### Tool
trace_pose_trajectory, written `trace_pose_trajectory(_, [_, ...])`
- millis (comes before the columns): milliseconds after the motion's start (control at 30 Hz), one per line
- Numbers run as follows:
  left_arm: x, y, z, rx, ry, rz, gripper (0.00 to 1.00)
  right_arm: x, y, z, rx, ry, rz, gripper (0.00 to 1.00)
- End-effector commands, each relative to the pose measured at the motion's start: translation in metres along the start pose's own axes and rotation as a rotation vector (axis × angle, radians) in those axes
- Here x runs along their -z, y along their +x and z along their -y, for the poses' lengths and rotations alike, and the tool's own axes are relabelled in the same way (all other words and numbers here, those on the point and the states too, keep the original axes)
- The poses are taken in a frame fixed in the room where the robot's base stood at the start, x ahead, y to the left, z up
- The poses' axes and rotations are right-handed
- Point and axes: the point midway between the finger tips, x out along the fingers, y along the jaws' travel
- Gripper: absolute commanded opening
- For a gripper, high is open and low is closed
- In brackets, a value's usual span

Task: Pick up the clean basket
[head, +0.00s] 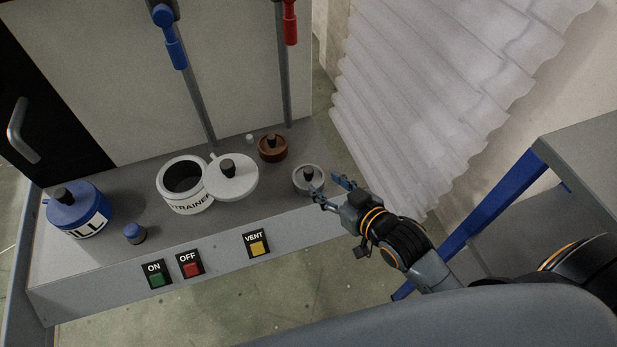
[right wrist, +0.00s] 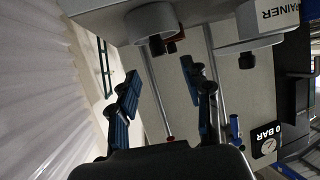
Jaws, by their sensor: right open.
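A grey round basket (head: 308,185) with a dark knob, which looks like the clean one, stands on the grey bench top near its right front edge. A brown basket (head: 272,152) with a dark knob stands behind it to the left. My right gripper (head: 326,186) is open and empty, its fingers just right of the grey basket; I cannot tell whether they touch it. In the right wrist view the grey basket (right wrist: 150,22) appears at the top, beyond the open fingers (right wrist: 160,92). My left gripper is not in view.
An open white strainer pot (head: 184,208) has its lid (head: 231,181) beside it. A blue FILL pot (head: 75,212) and small blue cap (head: 134,233) stand left. Blue (head: 168,35) and red (head: 290,22) handled levers rise behind. Buttons line the front. A corrugated sheet (head: 410,90) hangs right, near a table (head: 590,150).

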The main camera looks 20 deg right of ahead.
Motion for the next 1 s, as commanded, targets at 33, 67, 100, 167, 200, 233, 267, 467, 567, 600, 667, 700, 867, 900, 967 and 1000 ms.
trace_pose_trajectory(33, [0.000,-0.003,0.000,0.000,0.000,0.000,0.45,0.003,0.010,0.000,0.000,0.000,-0.002,0.49])
trace_pose_trajectory(67, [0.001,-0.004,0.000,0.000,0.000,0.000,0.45,0.003,0.015,0.000,-0.001,0.000,-0.002,0.49])
trace_pose_trajectory(100, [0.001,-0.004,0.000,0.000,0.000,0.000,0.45,0.002,0.022,0.000,-0.001,0.001,0.000,0.49])
trace_pose_trajectory(167, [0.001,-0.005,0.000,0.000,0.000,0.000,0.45,0.001,0.029,0.000,0.000,0.001,0.000,0.49])
trace_pose_trajectory(200, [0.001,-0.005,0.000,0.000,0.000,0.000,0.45,0.002,0.032,0.000,0.000,0.001,0.000,0.49])
trace_pose_trajectory(233, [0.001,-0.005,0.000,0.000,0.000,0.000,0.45,0.001,0.034,0.000,0.000,0.001,0.000,0.49])
trace_pose_trajectory(267, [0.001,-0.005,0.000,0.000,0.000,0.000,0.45,0.001,0.036,0.000,0.000,0.000,0.000,0.49])
trace_pose_trajectory(467, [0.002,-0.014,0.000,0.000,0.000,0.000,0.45,0.006,0.052,-0.001,0.000,0.000,0.000,0.49])
trace_pose_trajectory(567, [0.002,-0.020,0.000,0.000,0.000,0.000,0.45,0.008,0.067,-0.001,0.000,0.000,0.000,0.49])
trace_pose_trajectory(600, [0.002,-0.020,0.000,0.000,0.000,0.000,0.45,0.007,0.072,-0.001,0.000,0.000,0.000,0.49])
trace_pose_trajectory(667, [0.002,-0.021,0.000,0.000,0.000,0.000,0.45,0.006,0.080,-0.002,0.000,0.000,0.000,0.49])
trace_pose_trajectory(700, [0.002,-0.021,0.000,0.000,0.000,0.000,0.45,0.005,0.083,-0.002,0.000,0.000,0.002,0.49])
trace_pose_trajectory(867, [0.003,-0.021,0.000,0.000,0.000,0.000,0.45,0.004,0.089,-0.001,0.001,0.000,0.001,0.49])
trace_pose_trajectory(900, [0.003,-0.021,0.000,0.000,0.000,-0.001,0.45,0.004,0.089,-0.001,0.001,0.000,0.001,0.49])
trace_pose_trajectory(967, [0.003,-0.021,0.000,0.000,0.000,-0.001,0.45,0.004,0.089,-0.001,0.001,-0.001,0.001,0.49])
trace_pose_trajectory(1000, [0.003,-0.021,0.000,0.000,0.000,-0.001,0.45,0.004,0.089,-0.001,0.001,-0.001,0.001,0.49])
